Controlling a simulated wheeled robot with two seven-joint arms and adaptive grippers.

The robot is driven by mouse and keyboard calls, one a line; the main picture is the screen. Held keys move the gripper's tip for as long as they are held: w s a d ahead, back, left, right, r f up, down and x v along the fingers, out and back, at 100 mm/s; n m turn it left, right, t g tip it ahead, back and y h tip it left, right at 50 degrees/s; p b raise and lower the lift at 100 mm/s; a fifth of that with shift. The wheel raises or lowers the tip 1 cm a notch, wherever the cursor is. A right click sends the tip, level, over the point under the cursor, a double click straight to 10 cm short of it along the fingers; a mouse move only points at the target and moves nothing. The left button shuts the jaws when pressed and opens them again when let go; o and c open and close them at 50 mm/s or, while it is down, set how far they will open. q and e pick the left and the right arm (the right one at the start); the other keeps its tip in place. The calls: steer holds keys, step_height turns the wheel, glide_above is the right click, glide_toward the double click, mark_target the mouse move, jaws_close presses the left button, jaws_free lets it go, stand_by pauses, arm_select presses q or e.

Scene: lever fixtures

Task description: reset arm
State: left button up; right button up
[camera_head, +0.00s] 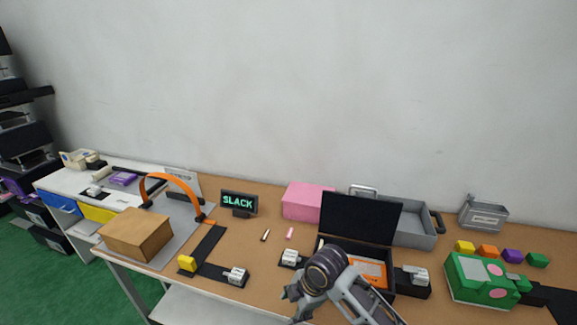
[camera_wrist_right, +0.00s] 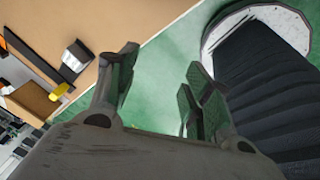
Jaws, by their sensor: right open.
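My right gripper (camera_head: 296,300) is at the bottom centre of the head view, in front of the open black case. In the right wrist view the right gripper (camera_wrist_right: 160,95) is open and empty, with green floor between its fingers. My left gripper is in neither view. On the table (camera_head: 262,265) stands a black case with a raised lid (camera_head: 358,218) and an orange panel (camera_head: 366,272) inside. My right arm hides part of this case.
A black bracket (camera_head: 208,245) with a yellow block lies left of centre. A brown box (camera_head: 137,233), a SLACK sign (camera_head: 239,203), a pink box (camera_head: 307,202), a grey tray (camera_head: 412,235) and a green box (camera_head: 482,280) stand on the table.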

steer(key=s+d+f+m+t+h, duration=0.1)
steer(key=s+d+f+m+h, duration=0.1)
steer(key=s+d+m, duration=0.6)
steer(key=s+d+f+m+t+h, duration=0.1)
steer(key=s+d+m, duration=0.4)
steer(key=d+m, duration=0.75)
step_height(320, 180, down, 32)
steer(key=s+g, duration=0.1)
steer(key=s, duration=0.1)
steer(key=s+d+f, duration=0.2)
steer(key=s+f, duration=0.8)
steer(key=s, duration=0.1)
steer(key=s+d+f+g, duration=0.1)
steer(key=s+d+f, duration=0.1)
steer(key=s+f, duration=0.8)
steer(key=shift+s+f+n+g, duration=0.3)
steer(key=shift+s+n, duration=0.15)
steer(key=shift+s, duration=0.3)
